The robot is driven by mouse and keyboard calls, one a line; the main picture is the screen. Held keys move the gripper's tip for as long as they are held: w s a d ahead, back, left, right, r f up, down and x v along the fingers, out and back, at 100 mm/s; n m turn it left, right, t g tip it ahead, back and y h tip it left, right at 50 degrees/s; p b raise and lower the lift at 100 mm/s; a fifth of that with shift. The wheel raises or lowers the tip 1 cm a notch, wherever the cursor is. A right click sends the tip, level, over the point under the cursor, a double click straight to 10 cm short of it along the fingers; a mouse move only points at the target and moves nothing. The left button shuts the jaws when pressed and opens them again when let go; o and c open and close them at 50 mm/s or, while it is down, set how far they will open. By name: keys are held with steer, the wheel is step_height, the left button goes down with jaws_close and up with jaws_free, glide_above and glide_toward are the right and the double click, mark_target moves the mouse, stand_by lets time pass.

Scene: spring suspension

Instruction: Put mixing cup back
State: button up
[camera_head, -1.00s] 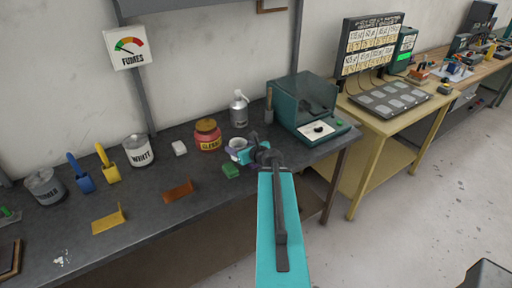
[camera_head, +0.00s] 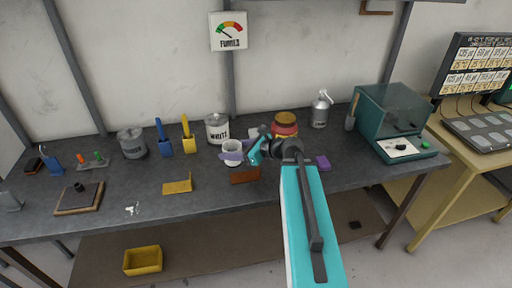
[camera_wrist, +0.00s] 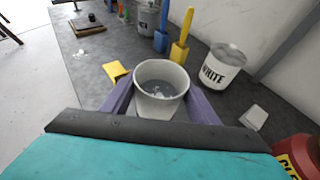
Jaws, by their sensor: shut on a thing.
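My gripper (camera_head: 237,153) is shut on the white mixing cup (camera_head: 232,158). In the wrist view the cup (camera_wrist: 160,80) is upright between my two purple fingers (camera_wrist: 160,104), one on each side, with grey stuff inside. In the head view the cup is over the dark workbench (camera_head: 90,215), just in front of the can marked WHITE (camera_head: 217,129). Its height above the bench is hard to tell.
Blue (camera_head: 163,138) and yellow (camera_head: 188,135) handled tools and a grey can (camera_head: 132,145) stand left. A red jar (camera_head: 285,125) is behind my wrist. A yellow bracket (camera_head: 178,186) and rust-brown plate (camera_head: 244,175) lie in front.

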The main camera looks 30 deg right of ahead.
steer(key=shift+s+a+f+n+g+y+b, duration=0.3)
steer(key=shift+a+f+n+g+y+b, duration=0.3)
steer(key=shift+a+f+b, duration=1.05)
steer(key=shift+s+a+f+n+g+y+b, duration=0.55)
steer(key=shift+a+f+b, duration=0.55)
steer(key=shift+a+b, duration=1)
steer(key=shift+s+a+f+n+g+y+b, duration=0.1)
steer(key=shift+a+f+n+g+y+b, duration=0.45)
steer(key=shift+a+f+b, duration=1.35)
steer(key=shift+a+r+n+p, duration=0.4)
steer(key=shift+a+r+p, duration=0.1)
steer(key=shift+p, duration=0.05)
